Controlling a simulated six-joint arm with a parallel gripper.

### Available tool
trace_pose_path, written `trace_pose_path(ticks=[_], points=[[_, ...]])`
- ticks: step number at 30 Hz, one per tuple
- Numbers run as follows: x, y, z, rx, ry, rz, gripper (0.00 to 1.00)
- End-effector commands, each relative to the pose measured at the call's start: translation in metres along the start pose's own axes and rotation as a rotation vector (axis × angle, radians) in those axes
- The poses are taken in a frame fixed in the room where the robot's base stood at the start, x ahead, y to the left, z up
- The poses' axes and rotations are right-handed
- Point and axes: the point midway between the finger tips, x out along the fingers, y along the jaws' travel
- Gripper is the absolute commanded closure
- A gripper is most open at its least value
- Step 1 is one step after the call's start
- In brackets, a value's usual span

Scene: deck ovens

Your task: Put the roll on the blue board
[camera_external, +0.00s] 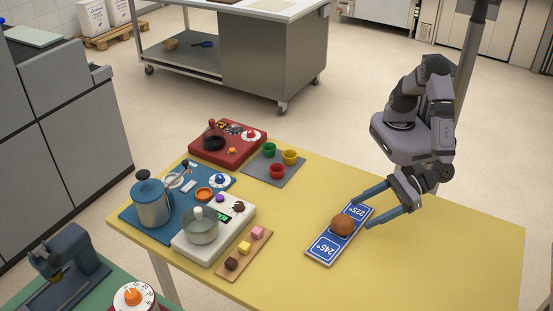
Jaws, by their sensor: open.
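A round brown roll (343,224) appears to rest on a narrow blue board (323,248) with white markings "245°" and "225°", on the yellow table. A larger blue board (131,212) lies at the table's left end, under a blue-lidded pot and small items. My gripper (360,214) is open, reaching in from the right. Its two blue-grey fingers are just right of the roll, one tip toward the back and one toward the front. I cannot tell whether they touch it or how high they are.
A white scale (185,246) with a steel pot (201,232), a wooden strip (257,250) with small cubes, a grey mat (287,179) with coloured cups, and a red board (210,154) fill the left half. The table's right and front right are clear.

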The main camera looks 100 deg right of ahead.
Motion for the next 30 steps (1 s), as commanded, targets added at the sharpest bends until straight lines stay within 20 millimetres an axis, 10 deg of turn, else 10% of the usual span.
trace_pose_path(ticks=[12, 30], points=[[-0.054, 0.000, 0.000, 0.000, -0.001, 0.000, 0.32], [-0.056, -0.003, 0.001, 0.007, 0.004, -0.009, 0.32]])
